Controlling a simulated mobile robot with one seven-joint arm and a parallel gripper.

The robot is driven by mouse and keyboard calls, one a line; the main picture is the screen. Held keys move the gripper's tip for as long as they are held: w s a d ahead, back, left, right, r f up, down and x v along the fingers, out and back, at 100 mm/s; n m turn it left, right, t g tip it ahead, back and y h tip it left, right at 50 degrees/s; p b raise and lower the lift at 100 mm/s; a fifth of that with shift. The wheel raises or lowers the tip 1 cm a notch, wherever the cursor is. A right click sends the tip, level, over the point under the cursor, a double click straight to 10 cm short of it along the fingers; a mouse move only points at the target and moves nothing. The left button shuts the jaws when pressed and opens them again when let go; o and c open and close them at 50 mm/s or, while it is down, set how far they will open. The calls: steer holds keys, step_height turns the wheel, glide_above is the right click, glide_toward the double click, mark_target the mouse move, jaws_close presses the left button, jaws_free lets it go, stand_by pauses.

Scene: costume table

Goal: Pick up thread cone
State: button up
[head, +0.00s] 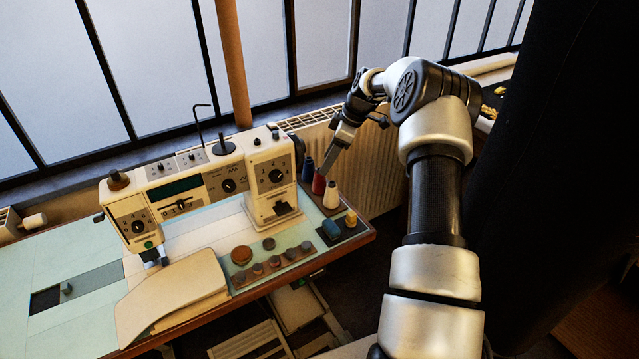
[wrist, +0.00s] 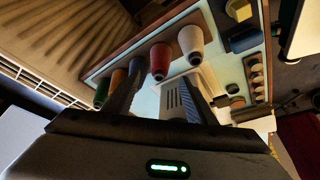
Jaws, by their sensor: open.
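Several thread cones stand in a row on a dark strip at the table's right end. In the head view I see a blue cone (head: 308,169), a red cone (head: 318,184) and a white cone (head: 331,196).
A cream sewing machine (head: 200,185) stands just left of the row. Grey and brown knobs (head: 270,258) lie in front. A blue block (head: 331,229) and a yellow spool (head: 351,218) sit at the table's corner. A radiator (head: 372,180) and window are behind.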

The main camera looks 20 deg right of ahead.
steer(key=shift+w+a+x, duration=0.1)
steer(key=shift+a+x, duration=0.05)
steer(key=shift+x, duration=1.3)
steer(key=shift+w+a+x, duration=0.1)
steer(key=shift+a+x, duration=0.05)
steer(key=shift+x, duration=1.3)
steer(key=shift+r, duration=0.2)
steer(key=c, duration=1.2)
step_height(320, 180, up, 18)
steer(key=shift+p, duration=0.65)
